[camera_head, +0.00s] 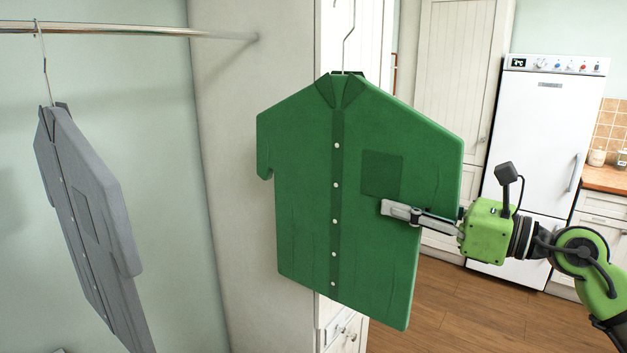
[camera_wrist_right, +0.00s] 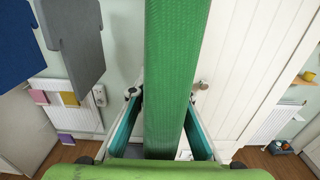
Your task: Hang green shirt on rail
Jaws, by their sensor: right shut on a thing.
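The green shirt (camera_head: 305,220) hangs upright on a wire hanger (camera_head: 347,45), whose top is cut off by the upper edge of the head view. My right gripper (camera_head: 388,208) is shut on the shirt's right side, with one finger across the front below the pocket. In the right wrist view the shirt (camera_wrist_right: 165,75) runs edge-on between the two fingers (camera_wrist_right: 165,135). The metal rail (camera_head: 130,29) is at the upper left and ends at a pale panel. The shirt is to the right of the rail and apart from it. My left gripper is not visible.
A grey shirt (camera_head: 85,205) hangs from the rail at left; beside it in the wrist view is a blue garment (camera_wrist_right: 20,45). The pale side panel (camera_head: 250,150) stands between the rail and the green shirt. The rail is bare between the grey shirt's hanger and the panel.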

